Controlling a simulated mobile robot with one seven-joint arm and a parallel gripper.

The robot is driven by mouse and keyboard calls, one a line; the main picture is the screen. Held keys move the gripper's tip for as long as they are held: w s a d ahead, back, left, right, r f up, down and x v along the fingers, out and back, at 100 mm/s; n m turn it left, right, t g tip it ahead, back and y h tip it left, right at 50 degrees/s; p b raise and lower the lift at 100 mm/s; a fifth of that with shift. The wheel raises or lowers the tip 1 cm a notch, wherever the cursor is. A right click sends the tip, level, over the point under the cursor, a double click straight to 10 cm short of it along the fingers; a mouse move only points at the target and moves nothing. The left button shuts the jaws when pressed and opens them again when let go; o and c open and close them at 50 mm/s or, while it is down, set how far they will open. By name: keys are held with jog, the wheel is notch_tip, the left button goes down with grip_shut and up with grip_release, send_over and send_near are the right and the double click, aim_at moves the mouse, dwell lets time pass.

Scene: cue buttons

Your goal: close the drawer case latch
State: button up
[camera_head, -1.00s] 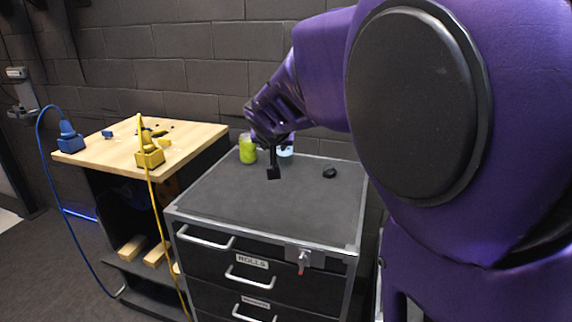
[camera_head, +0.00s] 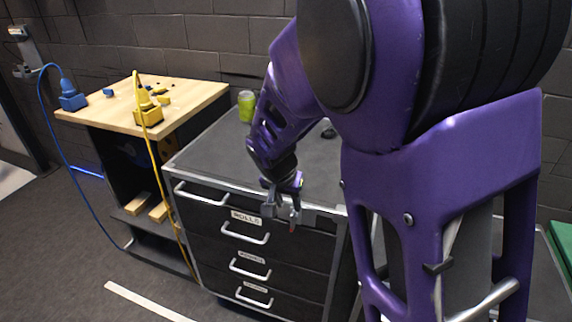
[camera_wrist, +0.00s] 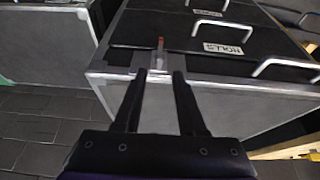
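The drawer case (camera_head: 215,150) is a black cabinet with a grey metal frame and several handled drawers; it also shows in the wrist view (camera_wrist: 240,100). Its latch (camera_head: 295,214) is a small grey lever with a red tip at the upper right of the front, partly hidden by my gripper. In the wrist view the latch (camera_wrist: 161,50) points away from the top edge, down the drawer front, just beyond my fingertips. My gripper (camera_wrist: 160,75) is open, its two fingers either side of the latch in the picture; I cannot tell whether they touch it. My gripper (camera_head: 283,195) is at the front top edge.
A wooden-topped bench (camera_head: 110,112) stands left, with a blue plug block (camera_head: 72,102) and a yellow one (camera_head: 148,117) and their cables. A green can (camera_head: 246,106) stands on the case top near the back. Open floor (camera_head: 110,260) lies in front.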

aim_at(292, 214)
jog(key=x, duration=0.9)
jog(key=shift+w+d+b, duration=0.1)
jog(key=shift+b, duration=0.2)
jog(key=shift+r, duration=0.1)
grip_shut()
